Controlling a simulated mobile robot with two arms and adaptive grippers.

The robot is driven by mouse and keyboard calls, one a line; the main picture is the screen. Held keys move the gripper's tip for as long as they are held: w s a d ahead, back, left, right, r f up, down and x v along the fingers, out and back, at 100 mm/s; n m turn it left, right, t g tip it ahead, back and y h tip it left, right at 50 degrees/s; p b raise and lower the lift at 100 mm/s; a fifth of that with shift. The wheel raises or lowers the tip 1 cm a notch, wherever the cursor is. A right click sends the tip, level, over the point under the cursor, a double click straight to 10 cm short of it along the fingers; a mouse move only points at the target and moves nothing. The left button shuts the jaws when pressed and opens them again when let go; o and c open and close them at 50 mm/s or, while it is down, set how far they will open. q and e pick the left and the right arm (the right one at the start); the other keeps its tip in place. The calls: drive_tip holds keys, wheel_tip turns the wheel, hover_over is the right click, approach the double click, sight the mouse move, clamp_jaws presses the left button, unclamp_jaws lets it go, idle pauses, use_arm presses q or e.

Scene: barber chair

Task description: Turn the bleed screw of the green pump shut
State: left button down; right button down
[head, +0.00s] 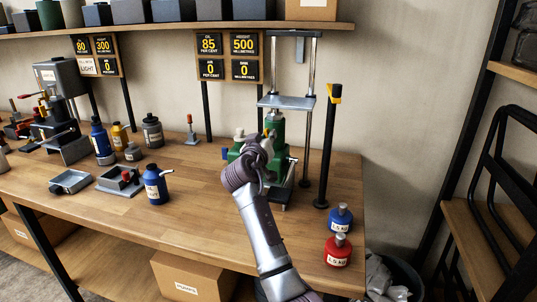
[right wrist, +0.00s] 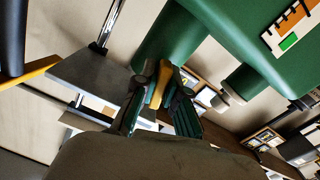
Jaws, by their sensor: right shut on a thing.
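The green pump (head: 283,163) stands at the right part of the workbench, under a metal frame with a grey plate. My right gripper (head: 266,140) is at the pump's upper front and hides part of it. In the right wrist view, the pump's green body (right wrist: 235,35) fills the top. There my right gripper (right wrist: 160,103) is shut on a small yellow piece, apparently the bleed screw (right wrist: 158,92), beside the green cylinder. The fingers hide much of it, so its turn position cannot be told. My left gripper is not in view.
A black post with a yellow pointer (head: 335,93) stands right of the pump. Blue (head: 340,218) and red (head: 338,250) weights sit near the bench's right edge. Bench front-centre is clear.

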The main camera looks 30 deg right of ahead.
drive_tip(key=m+b, duration=0.2)
drive_tip(key=b, duration=0.1)
drive_tip(key=shift+f, duration=0.35)
use_arm(q)
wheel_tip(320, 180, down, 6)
drive_tip(key=b, duration=0.2)
use_arm(e)
drive_tip(key=shift+r+m, duration=0.2)
drive_tip(key=shift+m, duration=0.6)
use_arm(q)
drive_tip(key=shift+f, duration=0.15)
use_arm(e)
drive_tip(key=c, duration=1.2)
unclamp_jaws()
drive_tip(key=shift+r, duration=0.1)
drive_tip(key=shift+a, duration=0.1)
drive_tip(key=v, duration=1.2)
